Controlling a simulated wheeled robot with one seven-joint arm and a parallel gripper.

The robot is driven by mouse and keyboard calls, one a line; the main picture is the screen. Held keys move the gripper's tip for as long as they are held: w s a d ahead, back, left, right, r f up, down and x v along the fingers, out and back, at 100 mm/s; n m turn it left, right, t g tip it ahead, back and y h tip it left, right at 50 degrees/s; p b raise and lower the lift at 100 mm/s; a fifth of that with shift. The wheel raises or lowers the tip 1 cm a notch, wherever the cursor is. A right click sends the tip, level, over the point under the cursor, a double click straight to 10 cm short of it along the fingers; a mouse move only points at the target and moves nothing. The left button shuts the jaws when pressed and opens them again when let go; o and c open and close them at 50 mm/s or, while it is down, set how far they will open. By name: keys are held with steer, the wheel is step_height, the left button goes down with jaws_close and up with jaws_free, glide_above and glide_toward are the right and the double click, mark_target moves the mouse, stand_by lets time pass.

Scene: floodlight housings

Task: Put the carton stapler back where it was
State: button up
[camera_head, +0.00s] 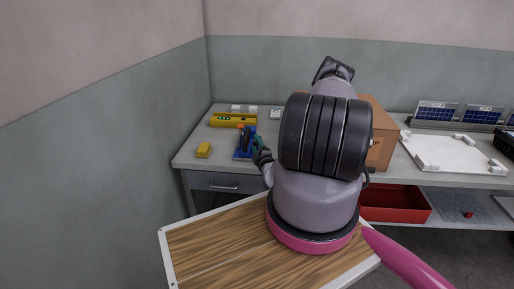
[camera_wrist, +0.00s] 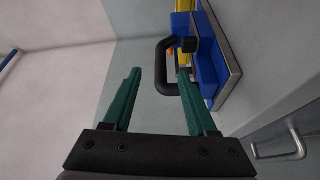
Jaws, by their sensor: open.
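A blue tool with a black loop handle, which I take to be the carton stapler (camera_head: 243,146), is at the left part of the grey workbench (camera_head: 188,160). My gripper (camera_wrist: 159,74) is open, with green fingers on either side of the handle's outer part; the right finger overlaps the handle's end in the picture. I cannot tell whether they touch. In the head view my arm hides part of the gripper.
A yellow level-like tool (camera_head: 233,120) lies behind the blue tool and a small yellow block (camera_head: 203,150) to its left. A cardboard box (camera_head: 384,133) stands right of my arm. A red bin (camera_head: 400,204) is below the bench.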

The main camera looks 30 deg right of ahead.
steer(key=shift+s+a, duration=0.1)
steer(key=shift+s, duration=0.6)
steer(key=w+a+r+n+y, duration=0.2)
steer(key=a+r+n+y, duration=0.5)
steer(key=r, duration=0.3)
steer(key=w+a+r+n+y, duration=0.2)
steer(key=a+r+n+y, duration=0.3)
steer(key=r+n+y, duration=0.4)
steer(key=s+a+r+n+g+y, duration=0.5)
steer(key=s+a+r+n+g, duration=0.3)
steer(key=a+r+n+g, duration=0.6)
steer(key=s+r+n+g+h, duration=0.2)
steer(key=s+n+g+h, duration=0.15)
steer(key=s+n, duration=0.35)
steer(key=s+r+n+g+h, duration=0.2)
steer(key=s+n+h, duration=0.2)
steer(key=s+n, duration=0.25)
steer(key=s+d+r+n+t+h, duration=0.7)
steer(key=d+r+n+t+h, duration=0.1)
steer(key=r+n, duration=0.2)
steer(key=shift+d+r, duration=0.2)
steer(key=shift+d, duration=0.2)
